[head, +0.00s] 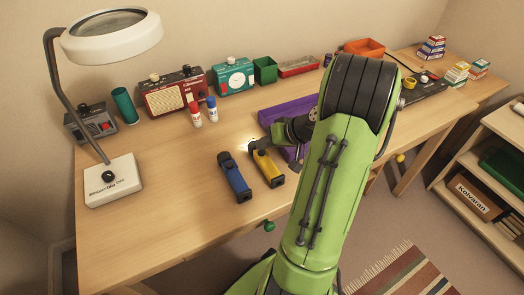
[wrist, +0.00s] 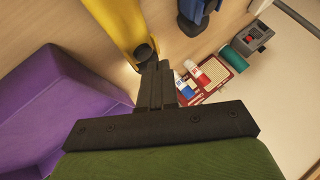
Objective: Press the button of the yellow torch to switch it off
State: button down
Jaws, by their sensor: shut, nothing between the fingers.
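The yellow torch (head: 266,164) lies on the desk, with a pale glow on the wood near its dark head end. In the wrist view its yellow body (wrist: 118,24) runs in from the top, with a dark round part at its lower end. My gripper (head: 272,141) is at the torch's head end, reaching in from the right. In the wrist view its fingers (wrist: 153,72) are shut and empty, with the tips right by that dark round part. I cannot tell whether they touch it. The torch's button is not clearly visible.
A blue torch (head: 234,179) lies just left of the yellow one. A purple box (head: 281,112) stands close behind and beside my gripper. Two glue-like bottles (head: 204,112) and a red radio (head: 173,95) stand further back. A magnifier lamp (head: 113,181) stands left. The front-left desk is clear.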

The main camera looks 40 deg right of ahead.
aim_at(265, 152)
dwell(0.3)
jog(key=shift+f+b, duration=0.45)
jog(key=shift+f, duration=0.05)
jog(key=shift+r, duration=0.1)
jog(key=shift+r+p, duration=0.4)
notch_tip(265, 152, up, 6)
jog(key=p, duration=0.5)
dwell(0.5)
